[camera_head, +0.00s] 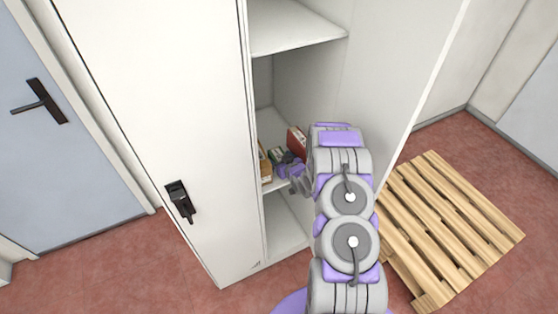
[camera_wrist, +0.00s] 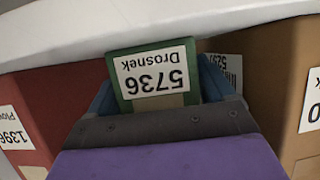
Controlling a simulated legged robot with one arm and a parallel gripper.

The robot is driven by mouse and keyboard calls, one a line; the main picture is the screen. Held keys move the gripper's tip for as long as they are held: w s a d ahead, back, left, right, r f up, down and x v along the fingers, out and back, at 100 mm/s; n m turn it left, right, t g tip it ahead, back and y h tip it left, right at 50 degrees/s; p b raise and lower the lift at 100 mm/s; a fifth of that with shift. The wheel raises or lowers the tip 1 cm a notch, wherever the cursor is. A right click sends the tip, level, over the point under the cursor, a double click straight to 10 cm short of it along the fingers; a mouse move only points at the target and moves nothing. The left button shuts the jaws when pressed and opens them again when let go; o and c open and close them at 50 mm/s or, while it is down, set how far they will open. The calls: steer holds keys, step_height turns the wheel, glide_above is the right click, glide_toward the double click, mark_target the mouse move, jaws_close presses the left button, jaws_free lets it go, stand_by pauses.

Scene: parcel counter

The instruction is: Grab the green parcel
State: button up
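The green parcel (camera_wrist: 150,58) is in the middle of the wrist view, with a white label reading 5736 Drosnek upside down. In the head view the green parcel (camera_head: 277,153) is a small patch on the cabinet's shelf, partly hidden by my gripper (camera_head: 290,168). In the wrist view the blue fingers of my gripper (camera_wrist: 160,88) lie close along both sides of the green parcel. No clear gap shows, but I cannot tell whether they press on it. The parcel's lower part is hidden behind the gripper's body.
A red parcel (camera_wrist: 55,105) stands left of the green one in the wrist view, and a brown parcel (camera_wrist: 268,65) stands right. A pale shelf edge (camera_wrist: 140,22) crosses the top.

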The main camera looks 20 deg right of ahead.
steer(key=c, duration=0.9)
steer(key=shift+r, duration=0.1)
